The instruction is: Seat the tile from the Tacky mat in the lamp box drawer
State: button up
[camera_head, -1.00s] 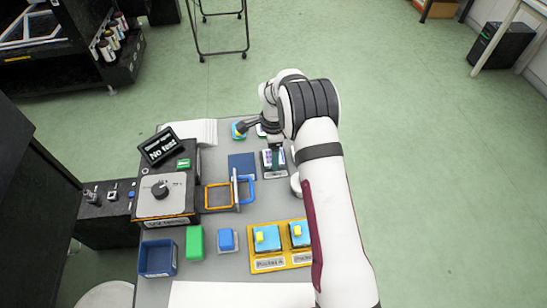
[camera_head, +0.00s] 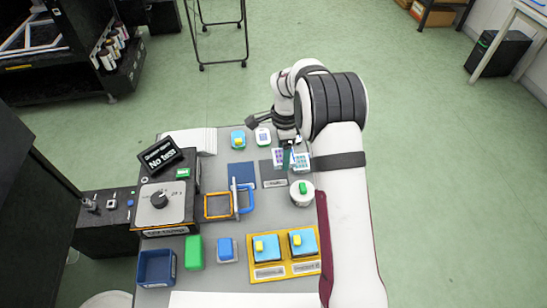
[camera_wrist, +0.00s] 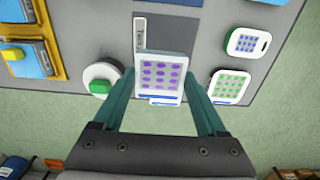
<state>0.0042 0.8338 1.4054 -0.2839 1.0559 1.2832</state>
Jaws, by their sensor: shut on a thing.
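My gripper (camera_head: 288,158) is shut on a white tile with purple dots (camera_wrist: 160,72). In the wrist view the tile lies between the two dark green fingers. In the head view the tile (camera_head: 278,157) shows at the far edge of the dark mat (camera_head: 274,173) and looks raised; a pale dotted surface also shows right of the near finger. The mat carries a small label. The lamp box (camera_head: 160,207), with a round knob and a "No test" display, stands left. An orange frame with a blue handle (camera_head: 218,206), apparently its drawer, sticks out to its right.
A white round holder with a green knob (camera_head: 302,193) stands near the mat. A green-dotted tile (camera_wrist: 229,86) and a blue-dotted one (camera_wrist: 248,43) lie beyond. An orange tray (camera_head: 285,271), green block (camera_head: 194,252) and blue bin (camera_head: 157,267) are nearer. A blue pad (camera_head: 242,174) lies between mat and frame.

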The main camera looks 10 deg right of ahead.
jog(key=s+d+r, duration=0.4)
jog(key=d+r, duration=0.1)
jog(key=d, duration=0.2)
send_over(219, 205)
notch_tip(219, 205, down, 3)
jog(key=shift+s+a+f, duration=0.1)
jog(key=shift+f, duration=2.45)
jog(key=shift+f, duration=0.65)
jog(key=o, duration=1.4)
jog(key=shift+o, duration=0.2)
